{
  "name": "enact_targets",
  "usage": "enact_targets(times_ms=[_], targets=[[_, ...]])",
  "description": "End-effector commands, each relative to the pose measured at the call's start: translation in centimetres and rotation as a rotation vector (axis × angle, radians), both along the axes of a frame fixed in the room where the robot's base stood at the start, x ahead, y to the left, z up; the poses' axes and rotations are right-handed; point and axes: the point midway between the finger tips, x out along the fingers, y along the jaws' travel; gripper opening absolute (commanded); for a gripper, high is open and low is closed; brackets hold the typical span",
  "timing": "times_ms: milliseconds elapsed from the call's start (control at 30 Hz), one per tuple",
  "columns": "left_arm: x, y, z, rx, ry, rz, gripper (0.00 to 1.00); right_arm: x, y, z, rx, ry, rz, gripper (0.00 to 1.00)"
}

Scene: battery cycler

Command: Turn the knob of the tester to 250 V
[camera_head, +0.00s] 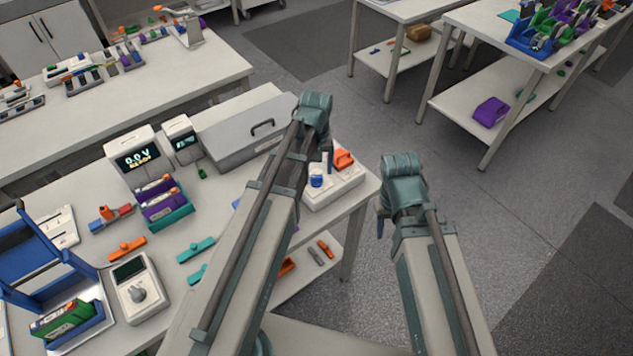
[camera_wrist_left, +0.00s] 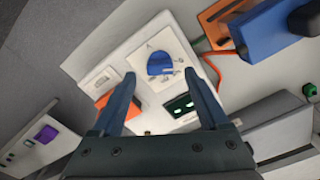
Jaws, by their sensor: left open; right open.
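A white box (camera_head: 340,187) with a blue knob (camera_head: 317,181) and an orange part (camera_head: 344,160) stands at the bench's right end. In the left wrist view the blue knob (camera_wrist_left: 160,63) sits on a pale dial plate with small marks too small to read. Another white unit (camera_head: 142,300) with a dark screen and grey knob (camera_head: 138,294) lies front left; I cannot tell which is the tester. My left gripper (camera_head: 325,162) is open above the white box, its fingers (camera_wrist_left: 165,82) spread either side of the blue knob. My right gripper (camera_head: 381,226) is open, off the bench's right side.
A grey lidded case (camera_head: 240,135) and a "0.0 V READY" display unit (camera_head: 133,160) stand behind. Purple and teal battery holders (camera_head: 164,205), orange and teal pieces, and a blue press (camera_head: 35,255) occupy the left of the bench. Floor right of the bench is clear.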

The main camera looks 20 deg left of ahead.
Motion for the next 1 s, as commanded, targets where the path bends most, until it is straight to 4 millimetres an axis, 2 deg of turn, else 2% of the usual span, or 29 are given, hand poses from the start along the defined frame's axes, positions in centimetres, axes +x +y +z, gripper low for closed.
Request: enact_targets(times_ms=[33, 200, 567, 900, 1000], targets=[[0.0, 0.0, -1.5, 0.0, 0.0, 0.0, 0.78, 0.0, 0.0, -1.5, 0.0, 0.0, 0.0, 0.5], [0.0, 0.0, -2.8, 0.0, 0.0, 0.0, 0.78, 0.0, 0.0, -2.8, 0.0, 0.0, -0.001, 0.5], [0.0, 0.0, -2.9, 0.0, 0.0, 0.0, 0.76, 0.0, 0.0, -2.9, 0.0, 0.0, -0.002, 0.5], [0.0, 0.0, -2.9, 0.0, 0.0, 0.0, 0.14, 0.0, 0.0, -2.9, 0.0, 0.0, -0.001, 0.5], [0.0, 0.0, -2.9, 0.0, 0.0, 0.0, 0.0, 0.0, 0.0, -2.9, 0.0, 0.0, -0.001, 0.5]])
